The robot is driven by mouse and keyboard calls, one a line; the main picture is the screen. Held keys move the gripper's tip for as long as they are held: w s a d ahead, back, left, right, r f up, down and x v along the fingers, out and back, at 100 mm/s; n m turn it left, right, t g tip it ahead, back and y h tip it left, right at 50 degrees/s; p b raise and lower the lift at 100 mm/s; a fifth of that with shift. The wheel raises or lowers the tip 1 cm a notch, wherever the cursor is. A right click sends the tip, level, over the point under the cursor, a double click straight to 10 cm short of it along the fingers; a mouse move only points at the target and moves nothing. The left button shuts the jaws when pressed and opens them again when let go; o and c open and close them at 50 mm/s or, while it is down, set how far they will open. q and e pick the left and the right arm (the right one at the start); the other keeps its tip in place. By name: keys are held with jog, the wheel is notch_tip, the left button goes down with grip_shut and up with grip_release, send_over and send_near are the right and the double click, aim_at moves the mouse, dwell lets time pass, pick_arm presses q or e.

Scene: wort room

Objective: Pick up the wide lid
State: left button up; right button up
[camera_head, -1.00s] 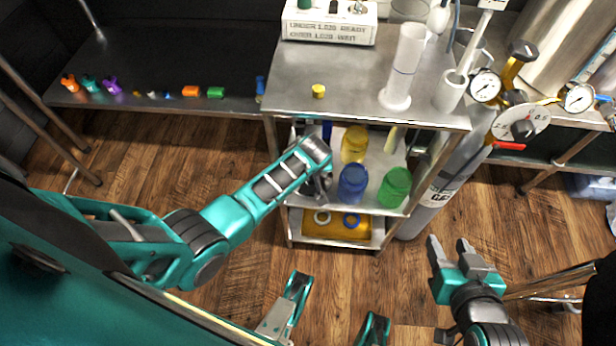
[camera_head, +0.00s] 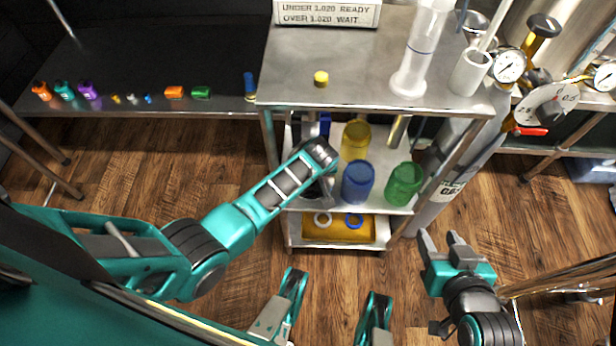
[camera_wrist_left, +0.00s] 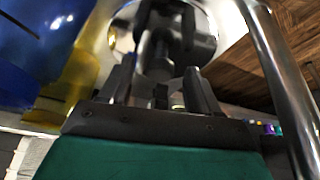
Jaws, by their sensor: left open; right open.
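In the left wrist view, a round shiny silver piece (camera_wrist_left: 226,32) with a dark upright part in its middle lies just ahead of my left gripper (camera_wrist_left: 160,78); it looks like the wide lid. My left gripper's open fingers are close to the dark part, on either side of it; I cannot tell whether they touch. In the head view, my left arm reaches to the left part of the cart's middle shelf, and its wrist hides most of the gripper and the lid. My right gripper (camera_head: 439,243) is open and empty, right of the cart over the floor.
Yellow (camera_head: 355,139), blue (camera_head: 357,181) and green (camera_head: 404,184) jars stand on the middle shelf, right of my left wrist. The cart top (camera_head: 350,62) above holds a yellow cap (camera_head: 321,78) and a cylinder (camera_head: 415,60). A cart post (camera_wrist_left: 285,90) stands close by.

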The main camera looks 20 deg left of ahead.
pick_arm(q)
jog(key=shift+r, duration=0.1)
jog(key=shift+c, duration=0.3)
grip_shut()
dwell(0.4)
